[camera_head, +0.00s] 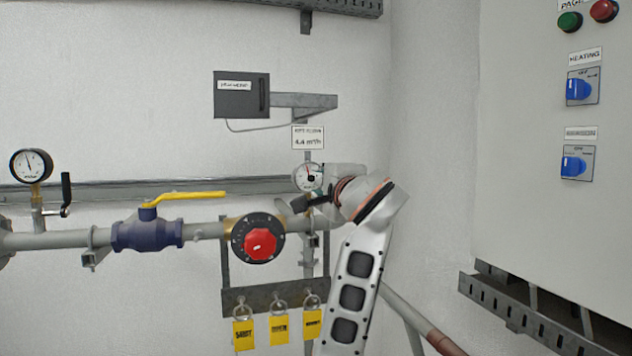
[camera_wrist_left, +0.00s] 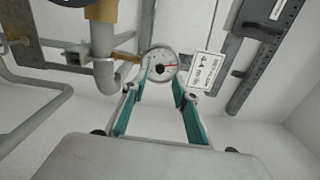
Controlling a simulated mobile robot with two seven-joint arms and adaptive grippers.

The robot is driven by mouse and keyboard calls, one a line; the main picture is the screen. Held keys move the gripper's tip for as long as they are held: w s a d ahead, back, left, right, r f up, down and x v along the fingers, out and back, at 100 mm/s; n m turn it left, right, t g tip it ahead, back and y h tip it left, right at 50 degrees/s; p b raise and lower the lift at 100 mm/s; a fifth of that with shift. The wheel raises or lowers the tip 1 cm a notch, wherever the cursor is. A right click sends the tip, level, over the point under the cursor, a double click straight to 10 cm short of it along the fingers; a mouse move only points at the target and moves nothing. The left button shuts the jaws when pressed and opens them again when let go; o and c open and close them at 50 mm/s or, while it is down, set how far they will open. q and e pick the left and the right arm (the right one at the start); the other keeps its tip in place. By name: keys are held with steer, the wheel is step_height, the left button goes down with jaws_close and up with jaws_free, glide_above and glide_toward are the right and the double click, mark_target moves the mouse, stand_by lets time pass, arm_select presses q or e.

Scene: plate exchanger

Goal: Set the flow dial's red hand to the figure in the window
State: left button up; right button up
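The flow dial (camera_head: 305,176) is a small round white gauge with a dark centre and a red mark on its face. It also shows in the left wrist view (camera_wrist_left: 160,58), where a thin red hand points right. The exact reading is too small to tell. A white card (camera_head: 308,138) above the dial reads 4.4 m³/h; it also shows in the left wrist view (camera_wrist_left: 206,72). My left gripper (camera_wrist_left: 161,88) is open, its teal fingers on either side of the dial's lower edge. I cannot tell whether they touch it. My right gripper is out of view.
A red knob (camera_head: 259,244), a yellow-handled blue valve (camera_head: 148,232) and a pressure gauge (camera_head: 31,166) sit along the pipe at left. Yellow tags (camera_head: 279,328) hang below. A grey box (camera_head: 241,95) is above; a control cabinet (camera_head: 545,200) stands right.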

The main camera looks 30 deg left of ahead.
arm_select(q)
steer(key=v, duration=0.8)
steer(key=shift+s, duration=0.2)
steer(key=shift+d, duration=0.15)
